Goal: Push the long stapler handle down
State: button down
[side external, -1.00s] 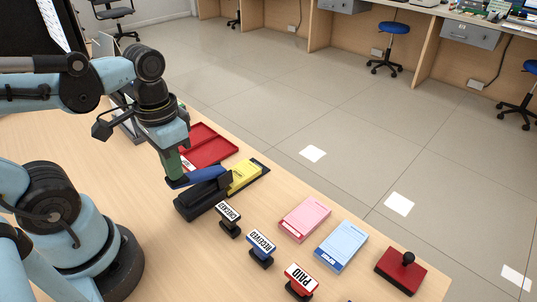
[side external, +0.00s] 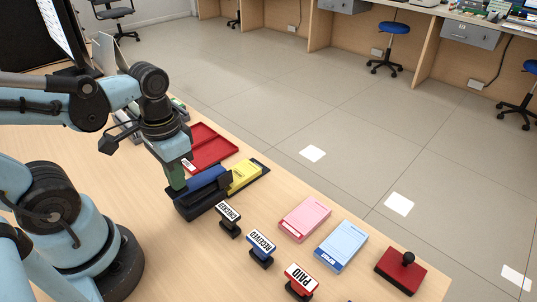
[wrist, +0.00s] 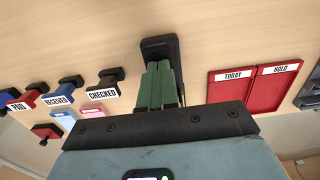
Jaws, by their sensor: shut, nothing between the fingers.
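The long stapler has a blue handle (side external: 207,178) and a black base (side external: 200,205). It lies on the counter in the side external view, with a yellow pad (side external: 243,174) at its far end. My gripper (side external: 177,186) is shut and empty, pointing down at the near end of the blue handle. Its green fingertips appear to touch the handle there and hide that end. The handle lies low, close along the base. In the wrist view, the shut green fingers (wrist: 160,72) cover most of the stapler, and only its black end (wrist: 160,47) shows beyond them.
Stamps marked CHECKED (side external: 229,217), RECEIVED (side external: 262,247) and PAID (side external: 300,281) stand to the right of the stapler. A pink pad (side external: 304,218), a blue pad (side external: 341,246) and a red ink pad (side external: 398,274) lie beyond. An open red tray (side external: 213,150) lies behind.

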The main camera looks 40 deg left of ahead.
dwell(0.3)
notch_tip(320, 180, up, 8)
dwell(1.0)
jog(key=w+t, duration=0.2)
jog(key=w, duration=0.1)
jog(key=w+f+t, duration=0.1)
jog(key=w+t, duration=0.1)
jog(key=w+d+f+t, duration=0.1)
jog(key=w+t, duration=0.1)
jog(key=w, duration=0.1)
jog(key=shift+w+f, duration=0.25)
jog(key=shift+w, duration=0.1)
jog(key=shift+w+r+t, duration=0.1)
jog(key=shift+w+t, duration=0.35)
jog(key=shift+t, duration=0.15)
